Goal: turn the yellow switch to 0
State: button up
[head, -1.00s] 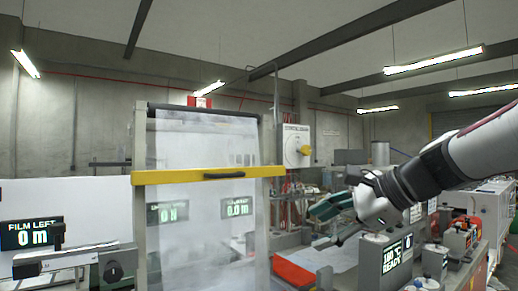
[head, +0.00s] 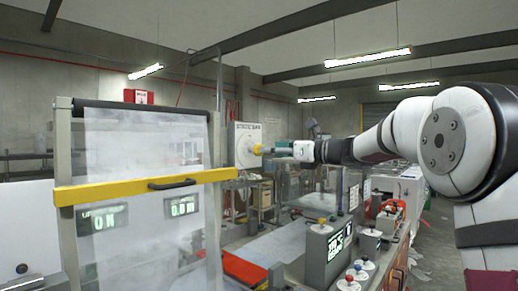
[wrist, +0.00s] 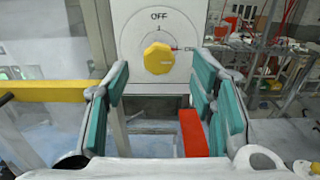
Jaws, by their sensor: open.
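The yellow switch (wrist: 158,58) is a round faceted knob on a white plate (wrist: 131,18) marked OFF above it. A small dark mark stands just over the knob and a small red mark is at its right. The smaller markings are too small to read. In the head view the switch (head: 257,150) is just left of my gripper's tips. My gripper (wrist: 160,82) is open and empty, its green-padded fingers on either side below the knob in the wrist view. It also shows in the head view (head: 272,150), pointing at the plate. I cannot tell whether it touches the knob.
A yellow bar (head: 140,188) crosses the clear film frame left of the switch. A red part (wrist: 193,133) lies below, between my fingers in the wrist view. A machine with a display (head: 325,255) and several knobs stands below my arm.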

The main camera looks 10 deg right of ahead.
aim_at(256, 150)
jog(key=x, duration=0.6)
jog(key=shift+a, duration=0.15)
jog(key=c, duration=1.2)
